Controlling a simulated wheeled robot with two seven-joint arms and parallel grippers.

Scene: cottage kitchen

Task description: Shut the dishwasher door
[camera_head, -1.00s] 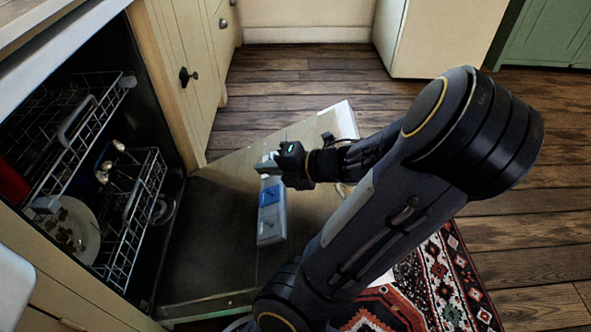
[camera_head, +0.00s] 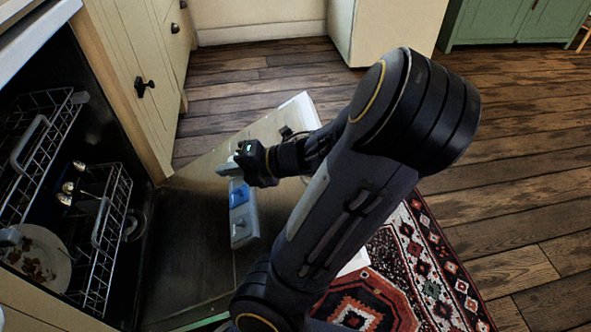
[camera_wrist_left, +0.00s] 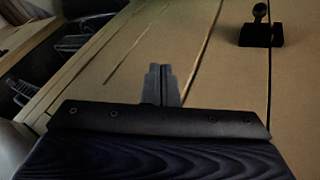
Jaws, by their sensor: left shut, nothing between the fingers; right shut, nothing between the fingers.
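The dishwasher door (camera_head: 190,250) hangs open, folded down low in front of the dishwasher, its inner side with the detergent dispenser (camera_head: 241,212) facing up. My right gripper (camera_head: 228,168) is shut and empty over the door, beside the dispenser; whether it touches the door I cannot tell. My right arm crosses above the door and hides its right part. My left gripper (camera_wrist_left: 161,84) shows in the left wrist view, shut and empty, in front of cream cabinet fronts. It is not in the head view.
Inside the dishwasher are an upper rack (camera_head: 40,135) and a lower rack (camera_head: 105,225) with a dirty plate (camera_head: 38,258). Cream cabinets (camera_head: 135,75) stand beyond the dishwasher. A patterned rug (camera_head: 425,260) lies at right. The wooden floor (camera_head: 500,130) beyond is clear.

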